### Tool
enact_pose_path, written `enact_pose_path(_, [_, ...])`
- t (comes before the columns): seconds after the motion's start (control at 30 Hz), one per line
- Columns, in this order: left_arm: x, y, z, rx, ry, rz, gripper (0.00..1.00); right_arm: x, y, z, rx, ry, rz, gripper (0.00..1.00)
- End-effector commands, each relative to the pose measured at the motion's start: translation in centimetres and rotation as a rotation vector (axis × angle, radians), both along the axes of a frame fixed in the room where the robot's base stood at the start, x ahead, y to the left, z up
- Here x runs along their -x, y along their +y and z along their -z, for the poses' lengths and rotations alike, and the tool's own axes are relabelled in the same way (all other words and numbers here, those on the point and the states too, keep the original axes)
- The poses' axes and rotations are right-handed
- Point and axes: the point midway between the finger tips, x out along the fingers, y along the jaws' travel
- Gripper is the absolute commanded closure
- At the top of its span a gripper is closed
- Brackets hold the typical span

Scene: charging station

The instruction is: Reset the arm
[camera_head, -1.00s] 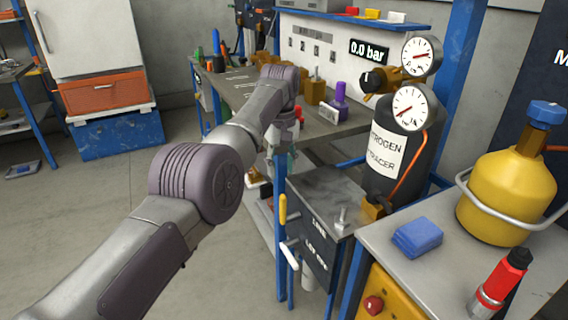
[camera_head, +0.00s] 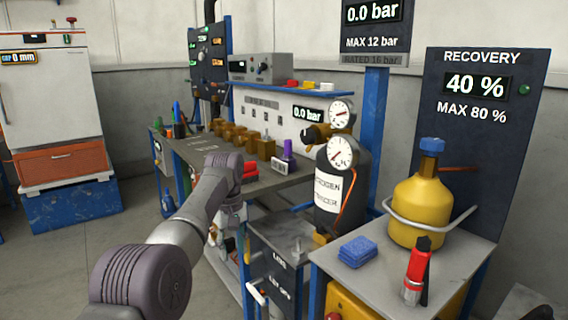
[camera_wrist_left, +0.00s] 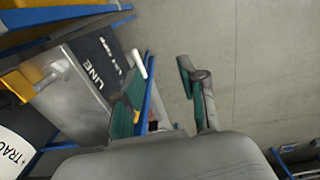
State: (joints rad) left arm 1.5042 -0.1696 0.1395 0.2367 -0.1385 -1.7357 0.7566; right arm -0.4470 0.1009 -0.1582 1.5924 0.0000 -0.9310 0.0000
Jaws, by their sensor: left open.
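My left arm comes in from the lower left of the head view and reaches out to the front of the workbench (camera_head: 290,182). Its left gripper (camera_head: 232,215) hangs beneath the wrist there, partly hidden by the arm. In the left wrist view the left gripper (camera_wrist_left: 160,88) is open, with its two green-padded fingers apart and nothing held between them. Floor and a bench side show behind the fingers. My right gripper is not in view.
A dark box (camera_head: 275,240) with levers stands close to the gripper. The black nitrogen cylinder (camera_head: 328,222) with two gauges, yellow recovery cylinder (camera_head: 418,208), blue pad (camera_head: 357,251) and red tool (camera_head: 416,272) are to its right. Floor (camera_head: 60,285) at left is clear.

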Motion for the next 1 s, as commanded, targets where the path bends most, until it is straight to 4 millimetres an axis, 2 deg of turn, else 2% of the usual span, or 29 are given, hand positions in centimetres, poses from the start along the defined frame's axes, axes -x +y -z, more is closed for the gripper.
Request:
enact_pose_path(0.03, [0.0, 0.3, 1.2, 0.001, 0.004, 0.002, 0.58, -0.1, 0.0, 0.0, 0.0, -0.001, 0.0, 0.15])
enact_pose_path(0.17, [-0.2, 0.9, 3.8, 0.004, -0.003, 0.011, 0.58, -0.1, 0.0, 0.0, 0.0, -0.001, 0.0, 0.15])
enact_pose_path(0.37, [0.0, 2.3, 9.8, 0.005, -0.018, 0.038, 0.58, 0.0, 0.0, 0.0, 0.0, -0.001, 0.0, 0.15])
enact_pose_path(0.47, [0.6, 3.3, 13.7, 0.002, -0.027, 0.056, 0.58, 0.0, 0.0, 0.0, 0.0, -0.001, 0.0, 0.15])
enact_pose_path(0.57, [1.8, 4.5, 18.7, -0.006, -0.038, 0.084, 0.58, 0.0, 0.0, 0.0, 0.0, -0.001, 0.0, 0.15])
enact_pose_path(0.7, [5.3, 6.7, 27.3, -0.032, -0.064, 0.152, 0.58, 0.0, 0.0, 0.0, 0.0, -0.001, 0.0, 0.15])
enact_pose_path(0.77, [7.4, 7.6, 30.7, -0.046, -0.077, 0.19, 0.58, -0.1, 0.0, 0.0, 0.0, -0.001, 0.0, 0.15])
enact_pose_path(0.9, [13.4, 9.2, 37.9, -0.077, -0.1, 0.291, 0.58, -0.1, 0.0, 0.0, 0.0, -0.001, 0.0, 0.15])
enact_pose_path(1.0, [18.5, 9.9, 41.9, -0.097, -0.115, 0.375, 0.58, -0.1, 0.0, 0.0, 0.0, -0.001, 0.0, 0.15])
